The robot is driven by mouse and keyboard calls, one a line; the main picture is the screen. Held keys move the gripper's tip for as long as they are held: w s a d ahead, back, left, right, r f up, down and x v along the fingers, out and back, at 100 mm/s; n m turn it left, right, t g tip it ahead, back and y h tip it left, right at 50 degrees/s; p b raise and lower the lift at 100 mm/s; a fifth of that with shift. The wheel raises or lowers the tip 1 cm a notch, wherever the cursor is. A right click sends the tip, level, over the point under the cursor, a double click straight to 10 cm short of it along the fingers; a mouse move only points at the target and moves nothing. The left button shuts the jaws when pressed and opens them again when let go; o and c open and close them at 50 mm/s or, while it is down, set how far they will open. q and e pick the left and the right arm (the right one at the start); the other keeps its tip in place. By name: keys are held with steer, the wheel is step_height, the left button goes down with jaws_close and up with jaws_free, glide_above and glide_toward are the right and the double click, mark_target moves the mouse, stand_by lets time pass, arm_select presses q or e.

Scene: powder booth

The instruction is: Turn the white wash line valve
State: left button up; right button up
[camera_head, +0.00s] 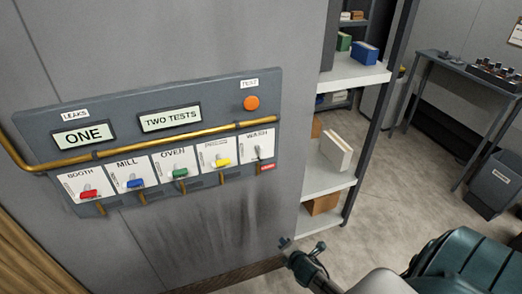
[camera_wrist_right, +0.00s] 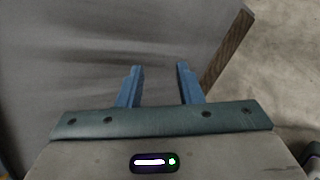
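The wash valve (camera_head: 257,151) is the rightmost of several valves on the grey wall panel (camera_head: 220,92), under a "WASH" label. Its small pale handle is hard to make out against the white plate. A red tag (camera_head: 267,167) sits just below it. My right gripper (camera_head: 302,244) is below and to the right of the valve, clear of the panel. In the right wrist view its two blue fingers (camera_wrist_right: 158,71) are apart with nothing between them. That view shows the grey wall and floor, not the valve. My left gripper is not in view.
The other valves have red (camera_head: 88,194), blue (camera_head: 135,183), green (camera_head: 180,173) and yellow (camera_head: 221,162) handles. A brass pipe (camera_head: 180,139) crosses the panel above them. Shelves (camera_head: 332,176) stand right of the wall. Open floor lies beyond, before a table (camera_head: 466,72).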

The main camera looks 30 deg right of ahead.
steer(key=w+r+n+t, duration=0.2)
steer(key=w+r+n, duration=0.1)
steer(key=r, duration=0.5)
steer(key=w+r+n+t, duration=0.2)
steer(key=w+r+n, duration=0.1)
steer(key=r, duration=0.5)
steer(key=n+t+h, duration=0.1)
steer(key=n+t, duration=0.2)
steer(key=n, duration=0.4)
glide_toward(262, 152)
steer(key=w, duration=0.1)
steer(key=p+x, duration=0.2)
steer(key=x, duration=0.6)
steer(key=shift+w+d+p, duration=0.25)
steer(key=shift+w+p, duration=0.1)
steer(key=shift+p, duration=0.05)
steer(key=shift+w+d+f, duration=0.1)
steer(key=shift+w+d, duration=0.1)
steer(key=shift+w, duration=0.45)
jaws_close()
